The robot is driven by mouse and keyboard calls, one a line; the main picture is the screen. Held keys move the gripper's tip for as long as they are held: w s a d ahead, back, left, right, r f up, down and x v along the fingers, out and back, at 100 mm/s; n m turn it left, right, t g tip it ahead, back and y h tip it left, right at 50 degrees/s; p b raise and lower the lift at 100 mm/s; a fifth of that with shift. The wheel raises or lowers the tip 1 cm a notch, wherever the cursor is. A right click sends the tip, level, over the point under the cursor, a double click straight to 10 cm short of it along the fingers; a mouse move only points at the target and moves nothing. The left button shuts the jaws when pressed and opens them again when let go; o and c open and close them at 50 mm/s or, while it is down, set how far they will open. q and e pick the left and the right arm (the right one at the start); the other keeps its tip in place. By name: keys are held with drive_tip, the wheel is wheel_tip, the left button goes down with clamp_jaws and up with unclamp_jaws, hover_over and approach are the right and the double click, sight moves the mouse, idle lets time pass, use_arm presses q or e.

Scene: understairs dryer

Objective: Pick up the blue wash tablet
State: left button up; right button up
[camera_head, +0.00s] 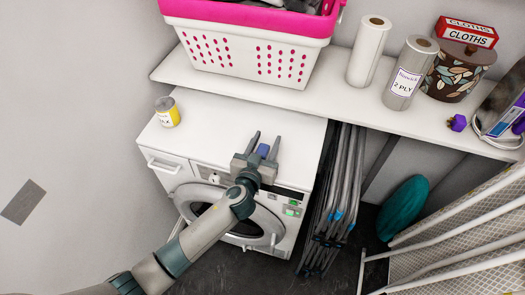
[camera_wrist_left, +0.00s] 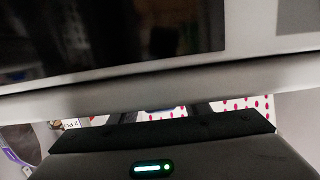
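The blue wash tablet (camera_head: 263,150) is a small block at the front part of the white dryer top (camera_head: 250,122). My left gripper (camera_head: 266,139) reaches over the dryer's front edge from the left, its two fingers pointing away toward the shelf. The fingers are spread apart, one on each side of the tablet. Whether either finger touches the tablet is too small to tell. In the left wrist view, the gripper body with a green light fills the bottom, and the tablet is not clearly visible. My right gripper is not in view.
A shelf (camera_head: 320,98) behind holds a pink-rimmed basket (camera_head: 245,55), paper rolls (camera_head: 369,50) and a small purple item (camera_head: 457,122). Folded grey racks (camera_head: 335,195) stand right of the dryer.

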use_arm(q)
drive_tip(key=c, duration=0.8)
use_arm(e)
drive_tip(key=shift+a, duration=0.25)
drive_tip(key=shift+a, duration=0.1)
